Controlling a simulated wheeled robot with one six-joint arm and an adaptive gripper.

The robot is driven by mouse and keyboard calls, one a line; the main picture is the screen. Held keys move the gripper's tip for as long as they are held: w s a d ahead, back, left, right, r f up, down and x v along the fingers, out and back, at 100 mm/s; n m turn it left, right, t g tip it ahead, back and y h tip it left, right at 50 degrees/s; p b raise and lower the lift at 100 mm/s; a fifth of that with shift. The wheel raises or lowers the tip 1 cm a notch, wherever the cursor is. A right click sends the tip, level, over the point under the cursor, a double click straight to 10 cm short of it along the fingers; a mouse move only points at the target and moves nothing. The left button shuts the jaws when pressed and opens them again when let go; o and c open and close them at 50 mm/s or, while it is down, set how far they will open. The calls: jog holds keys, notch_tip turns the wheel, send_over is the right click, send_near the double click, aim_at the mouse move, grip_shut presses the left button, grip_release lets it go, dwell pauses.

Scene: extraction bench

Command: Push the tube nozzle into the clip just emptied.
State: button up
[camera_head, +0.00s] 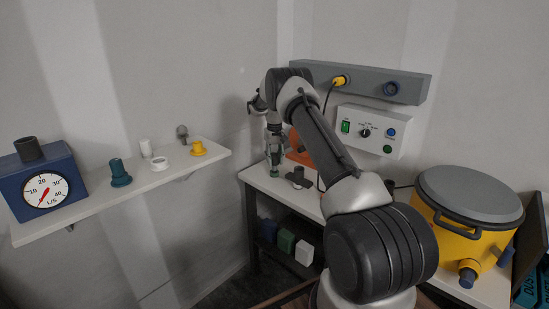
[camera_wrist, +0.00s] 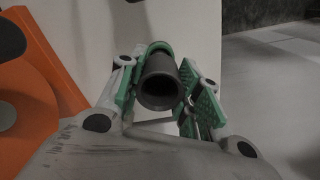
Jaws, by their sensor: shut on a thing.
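My gripper (camera_wrist: 160,90) is shut on a dark grey, hollow round tube nozzle (camera_wrist: 161,85), with green pads on both sides of it. The nozzle's open end faces the wrist camera. A green curved piece (camera_wrist: 153,47) shows at the nozzle's upper edge; I cannot tell whether it is a clip or whether it touches the nozzle. In the head view my gripper (camera_head: 273,160) points down over the left end of the white bench (camera_head: 262,184). The nozzle is too small to make out there. I cannot identify the emptied clip.
An orange piece (camera_wrist: 28,100) is close left of my gripper in the wrist view. A dark fitting (camera_head: 298,178) stands on the bench. A yellow drum (camera_head: 450,238) is at the right. A wall shelf (camera_head: 90,210) at left holds a blue gauge box (camera_head: 20,205) and several fittings.

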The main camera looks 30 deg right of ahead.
jog(key=shift+f, duration=0.15)
jog(key=o, duration=1.2)
notch_tip(320, 180, up, 12)
